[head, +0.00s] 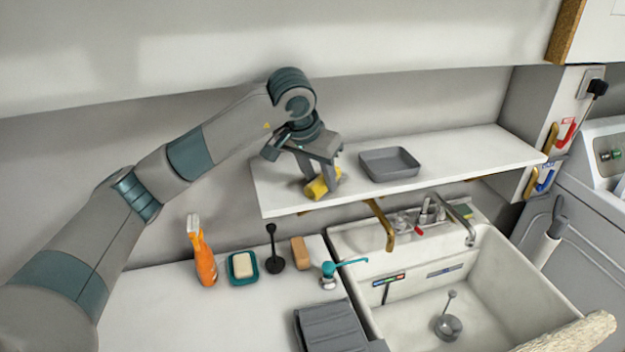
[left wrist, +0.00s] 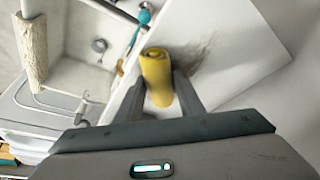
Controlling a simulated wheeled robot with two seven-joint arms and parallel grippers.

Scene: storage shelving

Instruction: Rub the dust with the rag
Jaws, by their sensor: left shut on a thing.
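My left gripper (head: 325,183) is over the left part of the white shelf (head: 470,155), shut on a yellow rolled rag (head: 316,188). In the left wrist view the rag (left wrist: 156,72) sits between the two fingers (left wrist: 160,92). A dark brownish smear of dust (left wrist: 205,55) lies on the white shelf surface just beside the rag. I cannot tell whether the rag touches the shelf. The dust is hidden or too faint in the head view. My right gripper is not in view.
A grey tray (head: 389,163) stands on the shelf right of my gripper. Below are a sink (head: 500,290) and a counter with an orange spray bottle (head: 202,255), a soap dish (head: 243,268) and a dark brush (head: 273,250). A wall rises behind the shelf.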

